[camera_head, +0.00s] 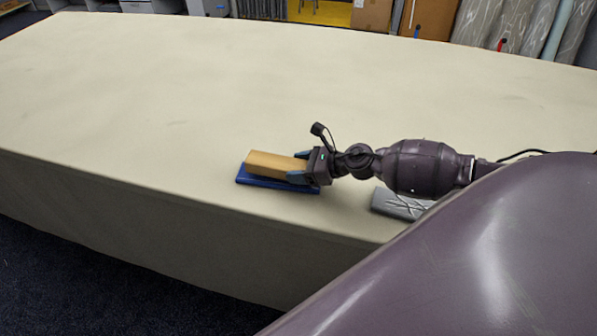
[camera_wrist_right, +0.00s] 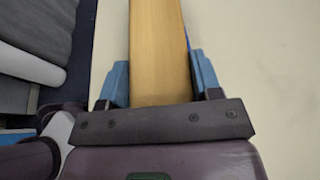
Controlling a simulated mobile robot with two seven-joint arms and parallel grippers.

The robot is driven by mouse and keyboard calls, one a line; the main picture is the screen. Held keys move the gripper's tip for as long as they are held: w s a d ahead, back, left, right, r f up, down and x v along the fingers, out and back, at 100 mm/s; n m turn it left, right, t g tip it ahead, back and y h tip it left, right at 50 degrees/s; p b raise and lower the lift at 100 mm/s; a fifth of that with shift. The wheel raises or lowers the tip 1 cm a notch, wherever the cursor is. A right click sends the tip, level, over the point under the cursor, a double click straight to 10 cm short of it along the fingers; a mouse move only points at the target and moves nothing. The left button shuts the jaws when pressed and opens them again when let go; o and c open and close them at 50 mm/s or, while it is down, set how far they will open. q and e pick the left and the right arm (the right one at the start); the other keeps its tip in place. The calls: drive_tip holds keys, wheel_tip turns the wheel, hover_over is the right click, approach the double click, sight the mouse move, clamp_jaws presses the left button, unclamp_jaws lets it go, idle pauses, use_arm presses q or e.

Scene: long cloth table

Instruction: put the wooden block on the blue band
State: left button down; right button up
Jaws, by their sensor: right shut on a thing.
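The wooden block (camera_head: 275,163) is a long light-brown bar. It lies over the blue band (camera_head: 254,181), a flat dark-blue strip near the table's front edge. I cannot tell whether the block touches the band or is held just above it. My right gripper (camera_head: 303,170) is shut on the block's right end. In the right wrist view the block (camera_wrist_right: 158,50) runs away from between the two blue fingers of the gripper (camera_wrist_right: 160,85). Only a thin blue sliver of the band (camera_wrist_right: 187,38) shows beside the block there. My left gripper is not in view.
A grey flat piece with pale lines (camera_head: 398,204) lies on the cloth table (camera_head: 150,95) to the right, partly hidden by my arm. The table is clear behind and left of the band. Its front edge is close by. Boxes (camera_head: 371,15) stand beyond the far edge.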

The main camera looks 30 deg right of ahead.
drive_tip(key=shift+f, duration=0.55)
drive_tip(key=shift+f, duration=0.15)
drive_tip(key=o, duration=1.1)
